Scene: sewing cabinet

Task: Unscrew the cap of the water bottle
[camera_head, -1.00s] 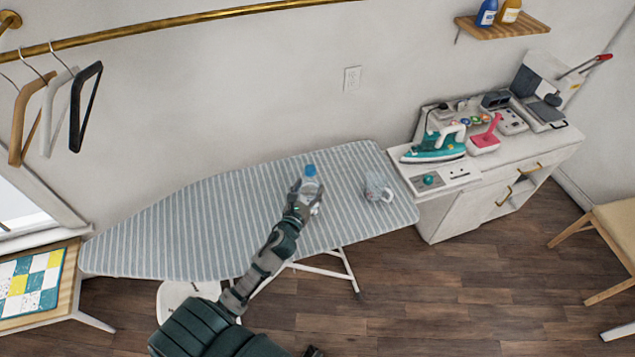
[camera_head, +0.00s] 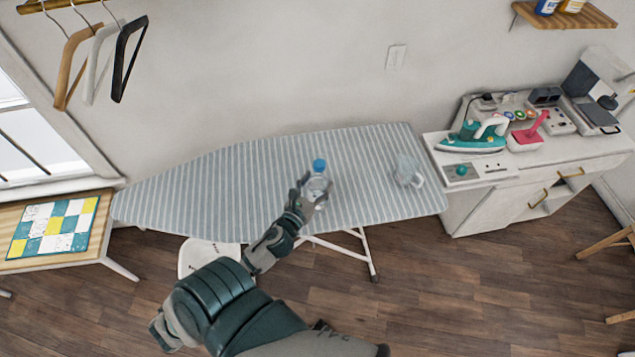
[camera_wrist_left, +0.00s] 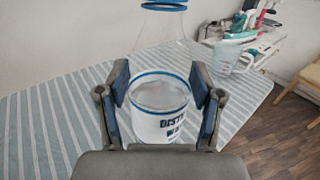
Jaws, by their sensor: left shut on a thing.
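The water bottle (camera_head: 318,190) stands upright on the striped ironing board, clear with a blue cap (camera_head: 319,165) on top. In the left wrist view the bottle (camera_wrist_left: 162,100) stands between the two fingers, with a blue-edged label partly readable; its top runs out of that picture. My left gripper (camera_head: 307,192) is shut around the bottle's body, below the cap. The left gripper also shows large in the left wrist view (camera_wrist_left: 160,100). My right gripper is not in view.
The ironing board (camera_head: 200,195) also bears a clear measuring jug (camera_head: 407,172) to the bottle's right. A white cabinet (camera_head: 480,205) with a teal iron (camera_head: 472,138) stands at the right. A wooden table (camera_head: 95,240) is at the left.

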